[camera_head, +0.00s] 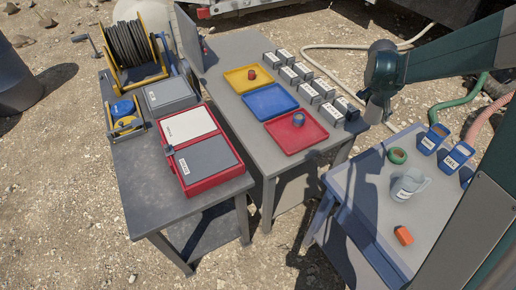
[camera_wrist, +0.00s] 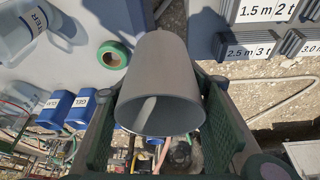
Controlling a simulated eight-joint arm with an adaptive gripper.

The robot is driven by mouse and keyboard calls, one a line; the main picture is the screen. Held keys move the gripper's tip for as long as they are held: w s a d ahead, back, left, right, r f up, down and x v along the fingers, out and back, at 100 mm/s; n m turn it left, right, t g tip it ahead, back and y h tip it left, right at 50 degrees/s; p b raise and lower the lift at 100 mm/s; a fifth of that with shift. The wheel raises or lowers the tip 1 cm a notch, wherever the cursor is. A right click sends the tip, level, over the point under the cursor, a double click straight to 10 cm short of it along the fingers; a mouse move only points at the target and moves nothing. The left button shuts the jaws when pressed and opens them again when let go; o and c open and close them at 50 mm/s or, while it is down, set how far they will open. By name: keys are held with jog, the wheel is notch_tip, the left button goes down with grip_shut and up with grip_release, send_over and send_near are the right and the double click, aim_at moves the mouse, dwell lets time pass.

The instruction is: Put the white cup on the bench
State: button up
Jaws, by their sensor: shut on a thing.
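The white cup (camera_wrist: 162,65) looks pale grey in shade. My gripper (camera_wrist: 160,108) is shut on it, with one dark green finger on each side. Its wide end faces the wrist camera and its narrow end points away. In the head view my gripper (camera_head: 376,98) hangs over the gap between the middle grey bench (camera_head: 240,95) and the right-hand grey table (camera_head: 366,190). Which surface the task calls the bench cannot be told for sure.
Yellow, blue and red trays (camera_head: 282,146) and labelled grey blocks (camera_head: 307,91) fill much of the middle bench.

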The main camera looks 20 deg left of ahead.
jog(key=s+a+n+t+y, duration=0.1)
jog(key=s+a+n, duration=0.15)
jog(key=a, duration=1.35)
jog(key=s+a+n+y, duration=0.1)
jog(key=a+n, duration=0.2)
jog(key=a, duration=1.4)
jog(key=s+a+n+t+y, duration=0.1)
jog(key=a+n, duration=0.1)
jog(key=a, duration=1.4)
jog(key=n+y+b, duration=0.1)
jog(key=n+y, duration=0.1)
jog(key=n, duration=0.6)
send_over(153, 156)
jog(key=s, duration=0.2)
jog(key=shift+m+g, duration=0.25)
jog(key=shift+g, duration=0.05)
jog(key=shift+w+d+f, duration=0.1)
jog(key=shift+d+f, duration=0.05)
jog(key=shift+f, duration=1.15)
jog(key=shift+w+d+f, duration=0.1)
jog(key=shift+f, duration=1.2)
jog(key=shift+f+b, duration=0.45)
jog(key=shift+f, duration=2.7)
jog(key=shift+f+b, duration=0.35)
jog(key=shift+f, duration=1.5)
